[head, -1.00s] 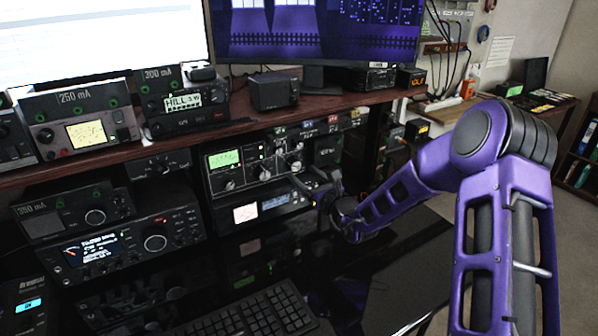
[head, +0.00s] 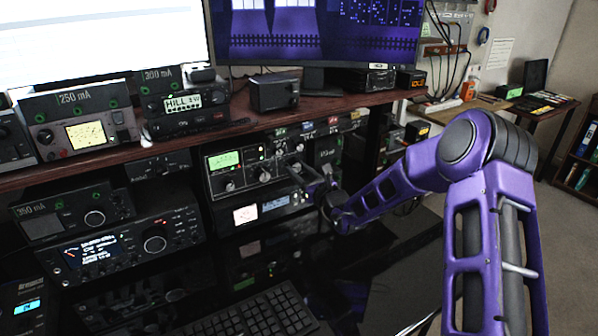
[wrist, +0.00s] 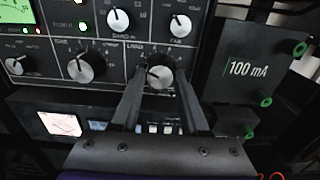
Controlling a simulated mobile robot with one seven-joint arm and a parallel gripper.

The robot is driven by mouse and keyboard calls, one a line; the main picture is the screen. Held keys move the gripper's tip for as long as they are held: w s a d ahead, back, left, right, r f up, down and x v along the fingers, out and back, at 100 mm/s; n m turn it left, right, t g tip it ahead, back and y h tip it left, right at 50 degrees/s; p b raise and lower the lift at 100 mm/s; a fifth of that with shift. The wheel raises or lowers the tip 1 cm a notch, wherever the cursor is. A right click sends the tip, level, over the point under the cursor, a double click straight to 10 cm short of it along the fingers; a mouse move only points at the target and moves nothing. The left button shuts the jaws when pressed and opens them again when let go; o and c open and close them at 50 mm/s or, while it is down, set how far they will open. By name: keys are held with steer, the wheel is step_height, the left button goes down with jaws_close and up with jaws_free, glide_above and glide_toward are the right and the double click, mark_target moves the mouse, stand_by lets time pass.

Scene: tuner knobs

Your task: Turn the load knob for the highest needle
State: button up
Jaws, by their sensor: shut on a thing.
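The load knob (wrist: 158,74) is a round dark knob with a silver face, under a label that seems to read LOAD on the tuner's black panel. My gripper (wrist: 160,77) is shut on it, with one finger on each side. In the head view, my gripper (head: 303,178) reaches the lower right of the tuner front (head: 248,188) and hides the knob. The tuner's green-lit meter (head: 225,160) is at its upper left; its needle is too small to read. Only a corner of the green meter (wrist: 15,12) shows in the wrist view.
The tune knob (wrist: 86,67) is left of the load knob, with two smaller knobs above. A unit with a pale meter (wrist: 61,124) sits below. A dark box marked 100 mA (wrist: 248,69) stands close on the right. A shelf edge (head: 230,124) runs above the tuner.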

steer(key=shift+m+p, duration=0.3)
steer(key=shift+p, duration=0.05)
jaws_close()
steer(key=m+p, duration=0.3)
steer(key=m, duration=0.1)
steer(key=shift+r+m+p, duration=0.2)
steer(key=shift+m+p, duration=0.1)
steer(key=shift+p, duration=0.1)
steer(key=m+p, duration=0.2)
steer(key=m, duration=0.1)
steer(key=shift+p, duration=0.3)
steer(key=shift+s+f+m+p, duration=0.15)
steer(key=shift+m+p, duration=0.6)
steer(key=shift+m, duration=0.45)
steer(key=shift+a+f, duration=0.1)
steer(key=o, duration=1.1)
jaws_free()
steer(key=shift+o, duration=0.2)
